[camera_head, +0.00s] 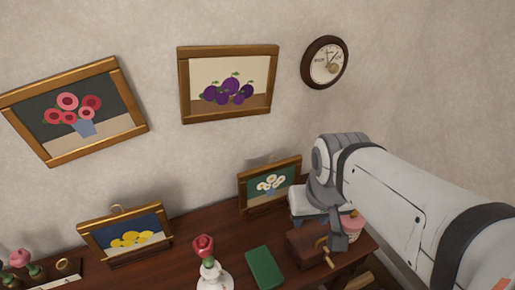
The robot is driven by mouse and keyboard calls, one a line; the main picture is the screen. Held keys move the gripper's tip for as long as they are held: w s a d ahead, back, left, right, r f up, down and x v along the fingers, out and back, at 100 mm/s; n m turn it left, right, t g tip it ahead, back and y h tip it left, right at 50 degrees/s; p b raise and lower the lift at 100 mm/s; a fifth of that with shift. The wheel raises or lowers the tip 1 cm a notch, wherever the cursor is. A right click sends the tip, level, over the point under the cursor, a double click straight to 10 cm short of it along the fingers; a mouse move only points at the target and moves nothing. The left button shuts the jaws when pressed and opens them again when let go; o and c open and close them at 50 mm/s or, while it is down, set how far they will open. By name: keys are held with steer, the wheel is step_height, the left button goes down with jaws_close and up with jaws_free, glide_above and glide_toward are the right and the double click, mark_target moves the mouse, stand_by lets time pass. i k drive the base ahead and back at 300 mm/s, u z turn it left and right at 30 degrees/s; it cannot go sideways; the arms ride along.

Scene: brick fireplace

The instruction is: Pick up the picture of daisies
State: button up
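The picture of daisies (270,185), white flowers on a green ground in a wooden frame, stands leaning at the back of the dark wooden surface (215,237), near the wall. My arm comes in from the right, and my gripper (338,240) hangs at its end, to the right of the picture and lower in the view. The gripper looks apart from the picture. Its fingertips are small and seen edge-on, so I cannot tell whether it is open or shut.
A brown box with a crank (308,246) sits under my gripper, with a pink-topped item (352,226) beside it. A green book (264,268) and a white vase with a red rose (211,272) stand in front. A lemon picture (127,238) is at left.

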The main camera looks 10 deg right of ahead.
mark_target(260, 185)
steer(key=u, duration=1.2)
steer(key=k, duration=1.15)
steer(key=z, duration=0.55)
steer(key=i, duration=1)
steer(key=z, duration=0.05)
